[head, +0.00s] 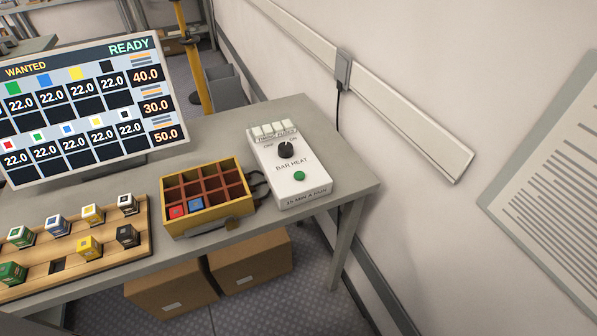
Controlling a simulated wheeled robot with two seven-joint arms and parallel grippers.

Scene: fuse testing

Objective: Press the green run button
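The green run button (299,175) is a small round green button on the front part of a white control box (308,188). The box lies on the right part of the grey table (225,136). Above the button are the words "BAR HEAT" and a black knob (286,149) between off and on marks. The knob's exact setting is hard to read. Nothing covers the button. Neither of my grippers shows in the head view.
A yellow divided box (203,217) with a red and a blue block stands left of the control box. A wooden rack (146,240) of coloured blocks lies further left. A screen (166,104) reads "READY". Cardboard boxes (170,293) sit below the table.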

